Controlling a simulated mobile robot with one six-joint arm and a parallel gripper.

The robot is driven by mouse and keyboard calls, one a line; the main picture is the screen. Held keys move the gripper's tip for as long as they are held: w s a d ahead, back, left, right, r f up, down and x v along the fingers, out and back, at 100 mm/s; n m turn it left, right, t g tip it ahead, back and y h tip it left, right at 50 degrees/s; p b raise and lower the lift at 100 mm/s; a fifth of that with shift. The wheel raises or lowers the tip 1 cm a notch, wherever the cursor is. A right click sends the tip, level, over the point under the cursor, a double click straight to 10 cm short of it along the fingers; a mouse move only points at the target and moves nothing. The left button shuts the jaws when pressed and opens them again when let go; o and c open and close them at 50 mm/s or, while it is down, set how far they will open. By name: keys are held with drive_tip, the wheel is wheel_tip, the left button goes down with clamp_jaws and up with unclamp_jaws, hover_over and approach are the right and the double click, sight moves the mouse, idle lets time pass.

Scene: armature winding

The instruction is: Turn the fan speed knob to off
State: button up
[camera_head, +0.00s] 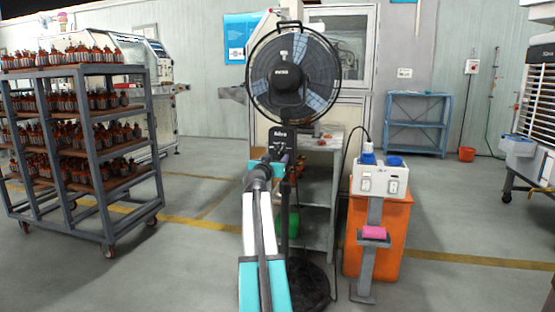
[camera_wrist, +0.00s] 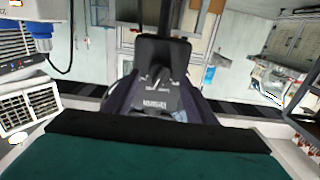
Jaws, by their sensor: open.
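The black pedestal fan (camera_head: 293,75) stands upright in the middle of the head view, with its control box (camera_head: 282,137) below the round cage. In the wrist view the dark control box (camera_wrist: 160,50) is straight ahead, appearing upside down. Its small fan speed knob (camera_wrist: 158,76) shows near the middle, above a line of pale lettering; its setting is too small to read. My gripper (camera_wrist: 158,92) is open, with one dark finger on each side of the box's knob area. Contact with the knob cannot be told. In the head view my gripper (camera_head: 281,158) is just below the box, partly hidden by my arm.
A metal rack (camera_head: 92,150) with several rows of parts stands left. A grey table (camera_head: 318,180) is behind the fan. An orange bin (camera_head: 396,235) and a white switch box (camera_head: 378,180) on a post are close on the right. Floor is clear left of the fan.

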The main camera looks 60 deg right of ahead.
sight(279, 155)
drive_tip(key=shift+b+x, duration=0.4)
drive_tip(key=shift+x, duration=1.45)
drive_tip(key=c, duration=1.1)
drive_tip(key=shift+o, duration=0.2)
